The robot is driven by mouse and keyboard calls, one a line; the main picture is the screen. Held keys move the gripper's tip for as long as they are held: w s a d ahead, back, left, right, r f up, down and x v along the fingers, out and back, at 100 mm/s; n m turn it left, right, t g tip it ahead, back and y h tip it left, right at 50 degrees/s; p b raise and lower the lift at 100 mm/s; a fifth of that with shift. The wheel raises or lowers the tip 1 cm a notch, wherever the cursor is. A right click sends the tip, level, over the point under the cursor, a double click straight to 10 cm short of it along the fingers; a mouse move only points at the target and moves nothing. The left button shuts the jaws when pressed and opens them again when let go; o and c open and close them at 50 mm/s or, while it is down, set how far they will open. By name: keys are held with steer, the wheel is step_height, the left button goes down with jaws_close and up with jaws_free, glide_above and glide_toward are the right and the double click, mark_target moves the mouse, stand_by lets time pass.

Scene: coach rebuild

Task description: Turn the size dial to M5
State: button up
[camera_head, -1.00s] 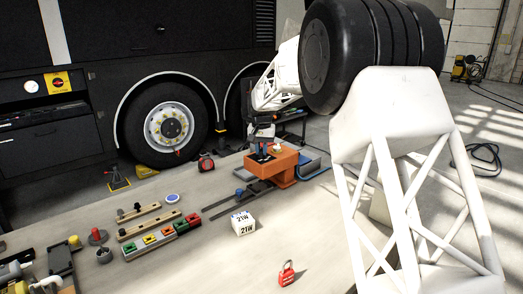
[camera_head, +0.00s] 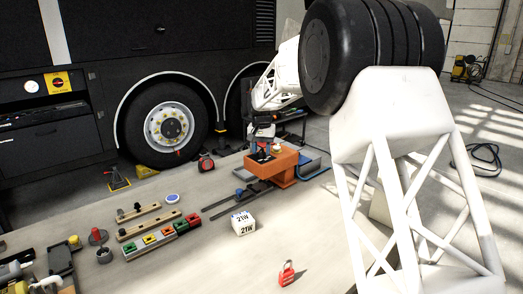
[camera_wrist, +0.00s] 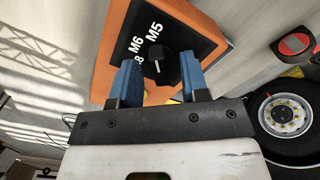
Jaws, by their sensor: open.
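The orange box (camera_head: 285,174) stands on the bench under my gripper (camera_head: 262,152). In the wrist view, the orange box (camera_wrist: 106,70) has a black panel with white labels: M5, M6 and a partly covered one ending in 8. The size dial (camera_wrist: 162,66) is a black knob on this panel, beside the M5 and M6 labels. My gripper (camera_wrist: 159,82) is open, with one blue finger on each side of the knob and gaps between. I cannot tell which label the dial points to.
A white block marked 21W (camera_head: 242,223) and a red padlock (camera_head: 287,273) lie on the bench in front. Rails with coloured blocks (camera_head: 160,239) lie to the left. A red tape measure (camera_head: 206,163) is behind. The bench around the padlock is clear.

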mark_target(262, 150)
steer(key=shift+r, duration=3.85)
steer(key=s+d+r, duration=0.2)
steer(key=s+d, duration=0.4)
steer(key=s, duration=0.4)
steer(key=s+d+r+t, duration=0.1)
steer(key=s+d+r, duration=0.1)
steer(key=s+d, duration=0.6)
steer(key=s+d+r, duration=0.2)
steer(key=s+d, duration=0.2)
steer(key=s, duration=0.8)
steer(key=s+d+f, duration=0.2)
steer(key=s+f, duration=0.1)
steer(key=s, duration=0.7)
steer(key=s+d+f+t, duration=0.1)
steer(key=s+d+f, duration=0.2)
steer(key=s, duration=0.7)
steer(key=s+d+f, duration=0.3)
steer(key=s+f, duration=0.1)
steer(key=s, duration=0.6)
steer(key=shift+f+n+t, duration=0.3)
steer(key=shift+n, duration=0.1)
steer(key=shift+d, duration=0.1)
